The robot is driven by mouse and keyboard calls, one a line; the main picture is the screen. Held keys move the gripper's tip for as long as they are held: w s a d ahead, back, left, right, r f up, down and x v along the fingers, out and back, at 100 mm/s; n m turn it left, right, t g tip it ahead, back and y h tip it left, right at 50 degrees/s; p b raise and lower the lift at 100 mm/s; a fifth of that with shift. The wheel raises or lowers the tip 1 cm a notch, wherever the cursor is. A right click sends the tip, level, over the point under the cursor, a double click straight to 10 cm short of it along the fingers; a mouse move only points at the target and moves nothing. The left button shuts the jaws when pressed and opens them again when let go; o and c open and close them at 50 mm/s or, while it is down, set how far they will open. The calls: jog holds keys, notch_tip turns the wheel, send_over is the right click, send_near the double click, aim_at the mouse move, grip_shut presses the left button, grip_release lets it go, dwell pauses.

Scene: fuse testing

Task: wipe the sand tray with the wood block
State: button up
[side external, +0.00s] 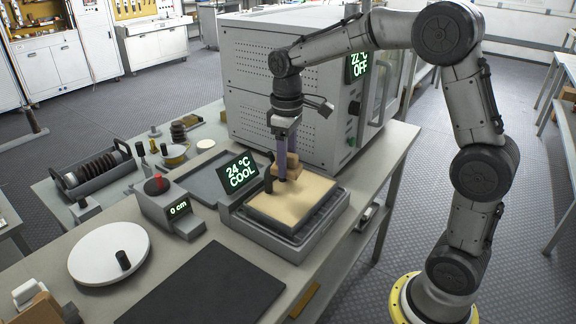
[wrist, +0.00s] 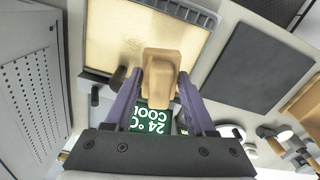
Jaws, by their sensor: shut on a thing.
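The sand tray (side external: 319,222) is a grey tray filled with flat, pale tan sand, on the bench in front of the big grey oven. In the wrist view the tray rim (wrist: 185,11) and sand fill the top middle. My gripper (side external: 286,176) points down over the back left part of the sand. Its purple fingers are shut on the tan wood block (side external: 293,160), which also shows between the fingertips in the wrist view (wrist: 160,66). I cannot tell whether the block touches the sand. The fingers partly hide the tray's back edge.
A green "24 °C COOL" display (side external: 238,174) stands close behind-left of the tray, near my fingers. The grey oven (side external: 285,85) stands close behind. A dark flat plate (side external: 205,287), a "0 cm" gauge (side external: 170,205) and a white disc (side external: 108,250) lie to the left.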

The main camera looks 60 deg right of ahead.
aim_at(292, 193)
jog(key=d+m, duration=0.1)
jog(key=m, duration=0.1)
jog(key=shift+w+d+m, duration=0.25)
jog(key=shift+d+m, duration=0.15)
jog(key=shift+m, duration=0.5)
jog(key=shift+d+f, duration=0.3)
jog(key=shift+f, duration=1.05)
jog(key=shift+d+f, duration=0.25)
jog(key=shift+f, duration=1.15)
jog(key=shift+d+f, duration=0.3)
jog(key=shift+f, duration=1.05)
jog(key=shift+w+d+f, duration=0.1)
jog(key=shift+d+f, duration=0.05)
jog(key=shift+d, duration=1.75)
grip_shut()
jog(key=shift+a, duration=2)
notch_tip(292, 193, up, 8)
